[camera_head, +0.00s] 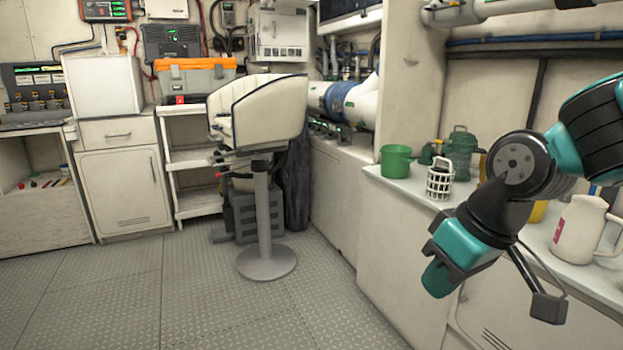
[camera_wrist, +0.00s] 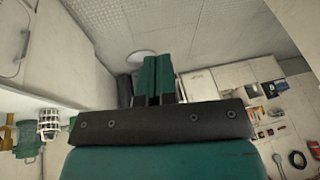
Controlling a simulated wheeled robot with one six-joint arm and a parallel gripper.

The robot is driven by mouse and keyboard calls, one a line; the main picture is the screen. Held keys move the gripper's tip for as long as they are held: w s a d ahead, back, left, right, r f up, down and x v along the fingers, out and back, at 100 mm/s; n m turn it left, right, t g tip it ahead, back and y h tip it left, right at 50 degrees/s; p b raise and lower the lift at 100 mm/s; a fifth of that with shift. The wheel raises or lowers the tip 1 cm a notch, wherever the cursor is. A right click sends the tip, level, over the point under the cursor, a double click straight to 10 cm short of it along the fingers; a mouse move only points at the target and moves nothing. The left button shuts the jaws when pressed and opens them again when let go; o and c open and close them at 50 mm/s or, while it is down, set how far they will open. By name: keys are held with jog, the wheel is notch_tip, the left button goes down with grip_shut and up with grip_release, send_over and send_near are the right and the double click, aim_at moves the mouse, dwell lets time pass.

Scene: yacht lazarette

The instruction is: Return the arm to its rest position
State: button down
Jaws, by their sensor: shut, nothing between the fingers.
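My gripper (camera_head: 437,279) shows at the right of the head view, at the end of my teal and black arm. It points down and to the left, in front of the white counter and apart from everything. In the wrist view my gripper (camera_wrist: 152,75) has its two teal fingers pressed together, with nothing between them. The arm is bent, with its wrist in front of the counter's items.
On the counter (camera_head: 408,186) stand a green bucket (camera_head: 396,161), a white basket (camera_head: 440,180), a green lantern (camera_head: 461,150) and a cream jug (camera_head: 580,229). A cream chair (camera_head: 258,112) stands mid-room. The floor (camera_head: 200,290) in front is clear.

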jog(key=s+a+g, duration=0.2)
jog(key=s, duration=1.1)
notch_tip(320, 180, up, 22)
jog(key=p, duration=2.2)
jog(key=shift+s+r+n+y, duration=0.2)
jog(key=shift+r+n+y, duration=0.1)
jog(key=shift+n, duration=0.1)
